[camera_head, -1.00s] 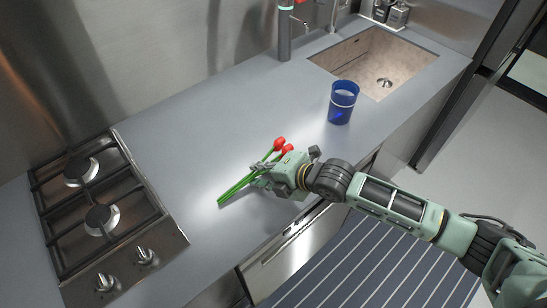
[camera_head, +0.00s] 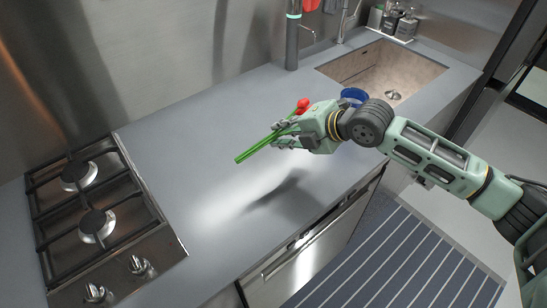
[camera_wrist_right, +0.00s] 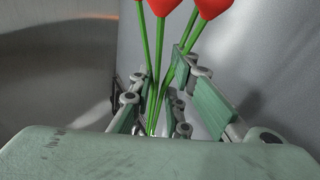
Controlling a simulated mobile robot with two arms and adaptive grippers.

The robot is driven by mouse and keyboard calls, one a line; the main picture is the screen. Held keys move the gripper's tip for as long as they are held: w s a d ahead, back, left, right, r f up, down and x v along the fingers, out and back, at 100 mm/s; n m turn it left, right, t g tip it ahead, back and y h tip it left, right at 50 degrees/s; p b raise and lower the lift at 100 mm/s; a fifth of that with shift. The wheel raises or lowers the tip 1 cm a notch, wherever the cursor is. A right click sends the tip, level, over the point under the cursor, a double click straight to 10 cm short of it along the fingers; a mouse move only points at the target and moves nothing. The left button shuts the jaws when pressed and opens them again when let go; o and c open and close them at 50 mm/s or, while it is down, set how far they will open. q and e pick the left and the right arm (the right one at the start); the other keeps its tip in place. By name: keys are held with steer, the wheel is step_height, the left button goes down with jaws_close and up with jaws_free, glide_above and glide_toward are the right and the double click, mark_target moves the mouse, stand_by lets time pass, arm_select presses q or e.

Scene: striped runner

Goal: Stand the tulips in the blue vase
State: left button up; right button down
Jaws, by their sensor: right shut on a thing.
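The red tulips (camera_head: 303,105) with green stems (camera_head: 256,149) are held tilted above the counter. Their stem ends point left and towards the front in the head view. My right gripper (camera_head: 284,136) is shut on the stems. In the right wrist view the stems (camera_wrist_right: 160,60) pass between the fingers of the right gripper (camera_wrist_right: 165,105), with red heads (camera_wrist_right: 212,6) at the top edge. The blue vase (camera_head: 354,96) stands on the counter near the sink, to the right of the gripper. My right wrist hides most of it; its rim shows. My left gripper is not in view.
A gas hob (camera_head: 100,215) is at the left of the counter (camera_head: 215,130). A sink (camera_head: 390,70) is at the back right, with a tap (camera_head: 347,20) and bottles (camera_head: 400,22) behind it. A dark cylinder (camera_head: 293,45) stands at the back. The middle counter is clear.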

steer(key=shift+w+d+r, duration=0.5)
steer(key=shift+w+r, duration=0.15)
steer(key=shift+w, duration=0.1)
step_height(320, 180, up, 12)
steer(key=p, duration=0.9)
steer(key=shift+w+d+r, duration=0.15)
steer(key=shift+w+r, duration=0.05)
steer(key=shift+w, duration=0.05)
